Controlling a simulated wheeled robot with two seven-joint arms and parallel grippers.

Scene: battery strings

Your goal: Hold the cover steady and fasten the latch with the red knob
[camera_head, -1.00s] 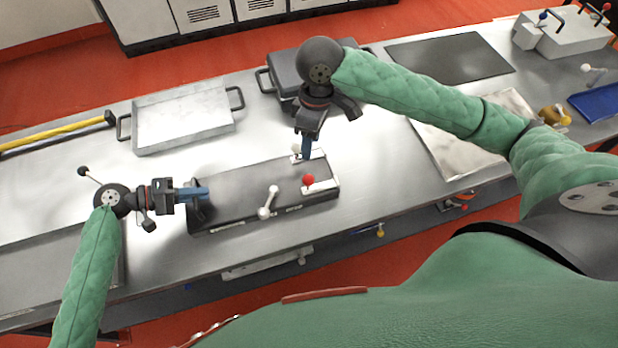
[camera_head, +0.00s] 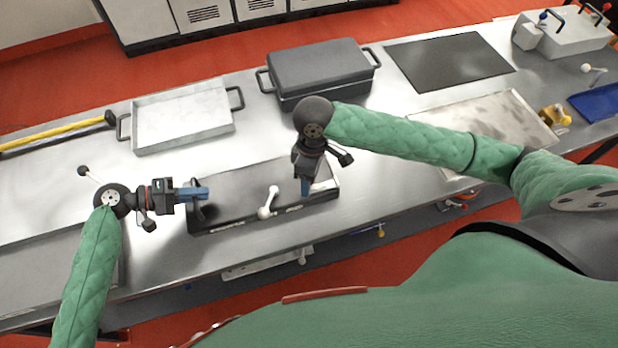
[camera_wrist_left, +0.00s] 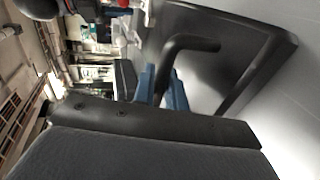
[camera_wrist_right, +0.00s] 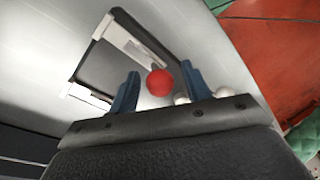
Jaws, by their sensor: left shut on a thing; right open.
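The dark grey cover (camera_head: 238,182) lies on the bench in front of me, with a black handle at its left end. My left gripper (camera_head: 197,193) is shut on the cover's handle; the handle also shows between the blue fingers in the left wrist view (camera_wrist_left: 190,48). The red knob (camera_wrist_right: 160,82) shows between the open fingers of my right gripper (camera_wrist_right: 157,88), with no clear contact. In the head view my right gripper (camera_head: 306,187) points down over the cover's right end and hides the red knob. A latch with a white knob (camera_head: 267,203) stands on the cover's front side.
A silver tray (camera_head: 183,122) and a dark lidded case (camera_head: 322,70) stand behind the cover. A yellow-handled bar (camera_head: 55,134) lies at the far left. A dark flat plate (camera_head: 450,60) and a pale tray (camera_head: 500,112) lie to the right.

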